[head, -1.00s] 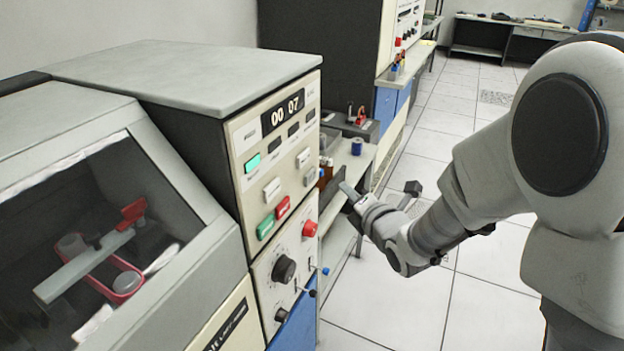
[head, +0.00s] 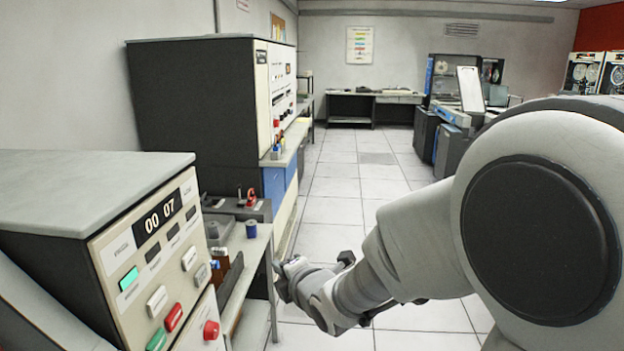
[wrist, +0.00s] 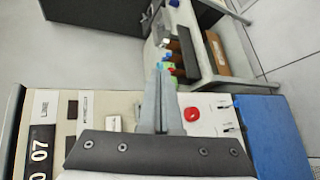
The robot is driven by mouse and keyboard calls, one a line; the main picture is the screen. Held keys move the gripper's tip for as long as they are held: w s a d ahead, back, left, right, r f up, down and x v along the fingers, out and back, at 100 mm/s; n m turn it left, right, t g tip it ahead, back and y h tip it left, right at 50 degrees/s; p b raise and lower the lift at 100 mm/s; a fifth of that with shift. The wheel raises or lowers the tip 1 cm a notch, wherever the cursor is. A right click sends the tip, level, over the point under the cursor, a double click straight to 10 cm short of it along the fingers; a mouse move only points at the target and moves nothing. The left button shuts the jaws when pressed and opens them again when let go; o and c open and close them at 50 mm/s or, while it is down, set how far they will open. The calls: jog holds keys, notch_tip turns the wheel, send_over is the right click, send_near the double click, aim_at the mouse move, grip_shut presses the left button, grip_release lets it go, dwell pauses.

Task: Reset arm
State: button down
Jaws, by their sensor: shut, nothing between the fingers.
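My gripper (wrist: 160,75) shows in the wrist view with its two grey fingers pressed together and nothing between them. Below and around it in that view lies the cream control panel (wrist: 60,115) of the machine, with a red knob (wrist: 192,114). In the head view my arm reaches in from the right, bent down, and its end is beside the side table, right of the panel (head: 150,262). The fingertips are hard to make out there.
A side table (head: 262,250) right of the machine holds a blue spool (head: 251,229) and small items. A taller cabinet (head: 200,110) stands behind. Tiled floor (head: 335,210) is open beyond my arm. A desk (head: 375,97) stands at the far wall.

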jog(key=s+d+r+m+g+h, duration=0.1)
jog(key=s+d+r+m+h, duration=0.25)
jog(key=d+m, duration=0.4)
jog(key=s+d+r+m+g+h, duration=0.1)
jog(key=s+d+r+m+h, duration=0.1)
jog(key=s+d+m, duration=0.5)
jog(key=s+d+r+m+g+h+p, duration=0.1)
jog(key=s+d+m+g, duration=0.3)
jog(key=s+d+m, duration=0.3)
jog(key=s+m, duration=0.4)
jog(key=s, duration=0.4)
jog(key=shift+s+d+m, duration=0.2)
jog(key=shift+s+m, duration=0.05)
jog(key=shift+m, duration=0.1)
